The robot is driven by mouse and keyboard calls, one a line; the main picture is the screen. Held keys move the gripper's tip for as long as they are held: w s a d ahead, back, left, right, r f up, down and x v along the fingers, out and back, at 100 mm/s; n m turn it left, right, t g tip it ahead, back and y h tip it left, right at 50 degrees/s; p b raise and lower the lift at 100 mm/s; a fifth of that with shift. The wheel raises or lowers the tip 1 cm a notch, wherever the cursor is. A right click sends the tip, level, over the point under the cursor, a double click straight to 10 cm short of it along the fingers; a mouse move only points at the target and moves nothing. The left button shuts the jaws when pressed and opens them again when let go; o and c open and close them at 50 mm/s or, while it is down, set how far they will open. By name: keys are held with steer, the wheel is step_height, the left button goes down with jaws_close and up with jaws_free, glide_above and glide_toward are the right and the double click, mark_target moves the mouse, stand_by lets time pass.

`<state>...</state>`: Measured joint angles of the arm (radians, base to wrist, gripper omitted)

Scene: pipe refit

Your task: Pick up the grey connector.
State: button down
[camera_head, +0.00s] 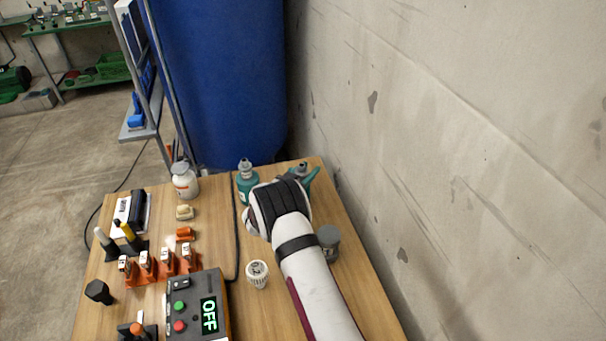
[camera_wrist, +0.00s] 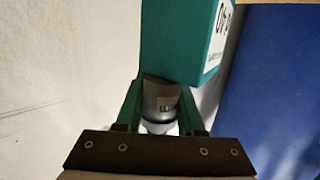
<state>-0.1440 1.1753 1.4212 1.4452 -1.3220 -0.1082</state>
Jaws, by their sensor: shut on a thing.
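My wrist hides most of the connector there. I cannot tell whether its base is clear of the table.
A teal bottle (camera_head: 247,182) stands close left of my gripper; a teal labelled body (camera_wrist: 185,40) shows just beyond it in the wrist view. A grey jar-like piece (camera_head: 328,242) and white fitting (camera_head: 257,273) flank my forearm. The wall (camera_head: 450,150) is close right; a blue barrel (camera_head: 215,80) stands behind.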

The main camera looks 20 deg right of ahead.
steer(key=shift+r, duration=0.1)
steer(key=s+d+r, duration=0.7)
steer(key=d+r, duration=0.2)
steer(key=r, duration=0.2)
steer(key=w+a+f+n+t+y, duration=0.1)
steer(key=w+a+f, duration=0.1)
steer(key=w+a, duration=0.1)
steer(key=w+a+f+n+t+y, duration=0.1)
steer(key=w+a+f+n+y, duration=0.1)
steer(key=w+a, duration=0.1)
steer(key=w+a+f+n+t+y, duration=0.1)
steer(key=w+a+f+y, duration=0.1)
steer(key=w+a+f, duration=0.1)
steer(key=shift+w+a+t, duration=0.3)
steer(key=shift+w+a, duration=0.05)
steer(key=shift+w, duration=0.3)
step_height(320, 180, down, 4)
steer(key=shift+w+a+f, duration=0.1)
steer(key=shift+w+a, duration=0.05)
steer(key=c, duration=0.5)
jaws_free()
steer(key=shift+f, duration=0.1)
